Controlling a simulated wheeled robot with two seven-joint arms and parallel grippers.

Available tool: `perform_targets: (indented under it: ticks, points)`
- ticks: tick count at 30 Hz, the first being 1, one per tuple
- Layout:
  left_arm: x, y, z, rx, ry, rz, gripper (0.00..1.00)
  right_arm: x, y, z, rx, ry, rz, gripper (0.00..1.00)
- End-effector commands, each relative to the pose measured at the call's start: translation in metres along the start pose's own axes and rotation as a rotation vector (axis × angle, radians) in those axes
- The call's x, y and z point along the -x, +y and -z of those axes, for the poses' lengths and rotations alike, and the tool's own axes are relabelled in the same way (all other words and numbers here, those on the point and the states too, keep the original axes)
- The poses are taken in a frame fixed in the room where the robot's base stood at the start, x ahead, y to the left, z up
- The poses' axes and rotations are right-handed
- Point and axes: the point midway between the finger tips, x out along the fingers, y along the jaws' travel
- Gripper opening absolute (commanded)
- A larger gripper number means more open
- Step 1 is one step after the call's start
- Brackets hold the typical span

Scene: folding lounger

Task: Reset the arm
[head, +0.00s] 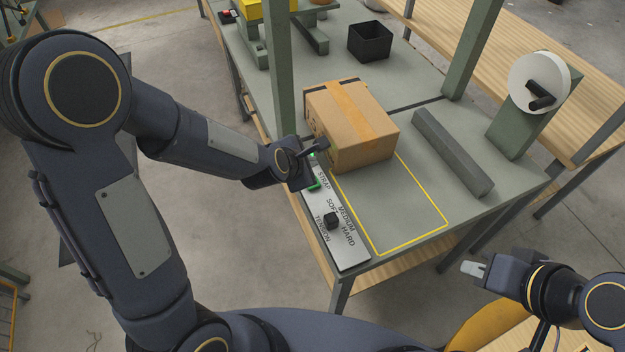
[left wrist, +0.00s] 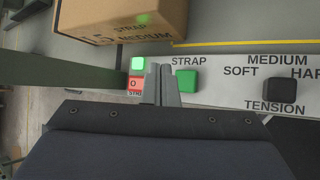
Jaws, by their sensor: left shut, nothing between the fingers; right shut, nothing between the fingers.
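My left gripper (head: 320,147) is shut and empty over the far end of the light control panel (head: 344,246), beside the box's left side. In the left wrist view its fingertips (left wrist: 162,70) lie between a lit green and red switch (left wrist: 136,84), marked O on the red part, and a green button (left wrist: 186,80) beside the STRAP label. I cannot tell whether the fingers touch either. A black knob (left wrist: 281,91) sits by the words SOFT, MEDIUM, HARD and TENSION. My right gripper (head: 474,269) is shut and empty, off the table's near right side.
A taped cardboard box (head: 350,125) stands close to the left gripper, by a yellow outline on the table. Green posts (head: 281,80) rise from the bench. A grey bar (head: 452,152), a black bin (head: 370,42) and a white reel (head: 540,80) stand further off.

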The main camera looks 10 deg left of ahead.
Motion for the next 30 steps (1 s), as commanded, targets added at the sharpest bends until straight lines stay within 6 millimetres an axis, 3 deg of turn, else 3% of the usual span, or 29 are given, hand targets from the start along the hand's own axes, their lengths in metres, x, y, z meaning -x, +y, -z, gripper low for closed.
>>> perform_targets:
  ticks: [13, 17, 20, 24, 30]
  points:
    - [0.001, 0.0, 0.0, -0.002, 0.0, 0.0, 0.0, 0.0, 0.0, 0.0, 0.0, 0.0, 0.0, 0.0]
    - [0.013, 0.005, -0.001, -0.061, -0.014, 0.009, 0.0, 0.0, 0.0, 0.0, 0.0, 0.0, 0.0, 0.0]
    - [0.038, 0.012, 0.0, -0.191, -0.041, 0.028, 0.0, 0.0, 0.0, 0.0, 0.0, 0.0, 0.0, 0.0]
    - [0.088, 0.015, 0.005, -0.469, -0.089, 0.061, 0.0, 0.0, 0.0, 0.0, 0.0, 0.0, 0.0, 0.0]
    - [0.158, 0.003, 0.023, -0.912, -0.141, 0.097, 0.0, 0.0, 0.0, 0.0, 0.0, 0.0, 0.0, 0.0]
